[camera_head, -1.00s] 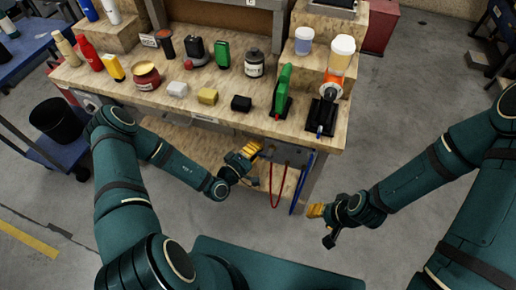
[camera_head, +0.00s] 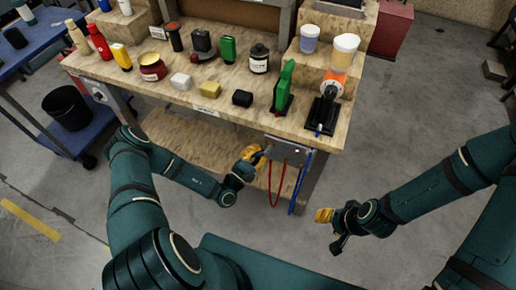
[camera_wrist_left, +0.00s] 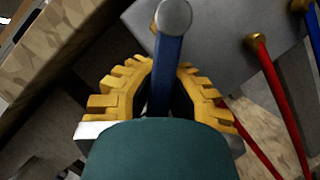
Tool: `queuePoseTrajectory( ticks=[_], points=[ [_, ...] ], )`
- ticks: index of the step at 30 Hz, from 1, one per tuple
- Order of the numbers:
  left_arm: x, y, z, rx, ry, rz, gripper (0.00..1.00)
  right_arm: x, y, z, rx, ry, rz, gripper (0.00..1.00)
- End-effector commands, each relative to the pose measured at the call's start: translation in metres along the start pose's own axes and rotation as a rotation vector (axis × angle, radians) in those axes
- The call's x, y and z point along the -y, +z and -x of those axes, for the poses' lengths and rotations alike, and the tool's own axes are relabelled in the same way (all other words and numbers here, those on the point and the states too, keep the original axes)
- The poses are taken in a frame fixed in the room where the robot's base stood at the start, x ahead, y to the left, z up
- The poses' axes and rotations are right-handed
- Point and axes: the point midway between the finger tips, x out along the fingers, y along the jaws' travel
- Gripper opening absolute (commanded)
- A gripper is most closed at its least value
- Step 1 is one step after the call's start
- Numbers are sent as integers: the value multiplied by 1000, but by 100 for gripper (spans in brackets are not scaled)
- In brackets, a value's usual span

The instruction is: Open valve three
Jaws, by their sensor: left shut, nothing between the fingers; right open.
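A grey valve panel (camera_head: 289,150) is fixed under the bench's front edge, with red and blue hoses hanging from it. My left gripper (camera_head: 257,156) is at the panel's left end, shut by its look in the head view. In the left wrist view, a blue lever with a grey round end (camera_wrist_left: 166,45) lines up between the yellow fingers (camera_wrist_left: 163,75); I cannot tell whether they touch it. No number shows, so I cannot tell which is valve three. My right gripper (camera_head: 323,216) is open and empty over the floor.
The wooden bench top (camera_head: 215,100) holds bottles, small blocks, a green tool (camera_head: 285,85) and a black stand with an orange-and-white part (camera_head: 325,105). A blue cart (camera_head: 62,135) is at left.

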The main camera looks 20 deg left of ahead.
Motion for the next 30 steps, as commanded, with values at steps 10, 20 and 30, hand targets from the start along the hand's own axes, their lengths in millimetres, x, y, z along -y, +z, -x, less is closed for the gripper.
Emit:
queuePoseTrajectory(
  ticks=[10,20,30],
  points=[
    [19,2,3,-6,105,276,0,-1,0,-2,-1,0,0,47],
    [26,4,2,-7,169,430,0,-1,0,-2,-1,0,0,47],
    [28,6,1,-6,188,475,0,-1,0,-2,-1,0,0,47]
  ],
)
